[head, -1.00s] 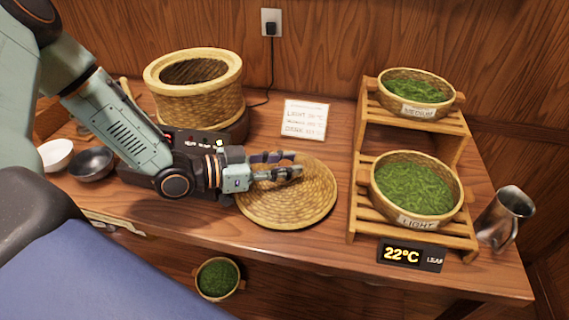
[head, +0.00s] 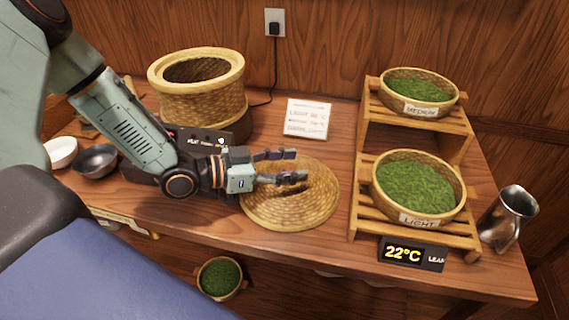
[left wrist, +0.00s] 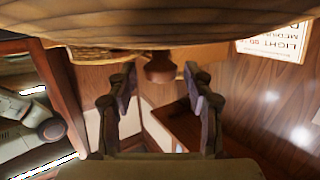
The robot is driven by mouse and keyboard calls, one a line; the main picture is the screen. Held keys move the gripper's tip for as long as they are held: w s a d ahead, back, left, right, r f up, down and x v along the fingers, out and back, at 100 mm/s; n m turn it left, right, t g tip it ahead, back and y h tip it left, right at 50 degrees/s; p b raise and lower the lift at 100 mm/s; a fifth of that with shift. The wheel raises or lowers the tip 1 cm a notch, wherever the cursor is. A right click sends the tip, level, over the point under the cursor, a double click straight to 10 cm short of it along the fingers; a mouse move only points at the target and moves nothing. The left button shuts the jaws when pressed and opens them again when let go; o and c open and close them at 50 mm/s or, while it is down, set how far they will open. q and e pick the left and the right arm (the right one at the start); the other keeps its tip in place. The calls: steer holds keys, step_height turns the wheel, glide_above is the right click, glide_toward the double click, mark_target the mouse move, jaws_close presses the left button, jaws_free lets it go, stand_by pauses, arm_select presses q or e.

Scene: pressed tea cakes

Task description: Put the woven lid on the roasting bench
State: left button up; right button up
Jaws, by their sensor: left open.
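The woven lid (head: 310,205) is a round, tan disc lying flat on the wooden roasting bench (head: 190,210), left of the rack. My left gripper (head: 289,166) is open above the lid, its fingers pointing right and casting a shadow on it. In the left wrist view the lid (left wrist: 150,22) fills the top edge and its brown knob (left wrist: 160,68) shows between the open fingers (left wrist: 158,80), apart from both. The fingers hide the knob in the head view. My right gripper is not in view.
A woven roasting basket (head: 200,108) stands behind my left arm. A wooden rack (head: 415,140) with two leaf baskets is to the right, a metal jug (head: 507,218) beyond it. Two bowls (head: 95,160) sit at the left. A card (head: 307,118) stands behind the lid.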

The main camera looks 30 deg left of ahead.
mark_target(258, 187)
arm_select(q)
steer(key=shift+r+p, duration=0.25)
steer(key=shift+p, duration=0.2)
steer(key=p+v, duration=0.1)
steer(key=v, duration=0.1)
steer(key=p+v, duration=0.2)
steer(key=shift+s+a+r+p, duration=0.2)
steer(key=shift+a+r+p, duration=0.1)
steer(key=shift+r, duration=0.2)
steer(key=shift+p+v, duration=1.1)
steer(key=shift+p, duration=0.15)
steer(key=p+v, duration=0.4)
steer(key=v, duration=0.1)
steer(key=shift+a+f, duration=0.1)
steer(key=shift+f, duration=0.15)
steer(key=shift+s, duration=0.1)
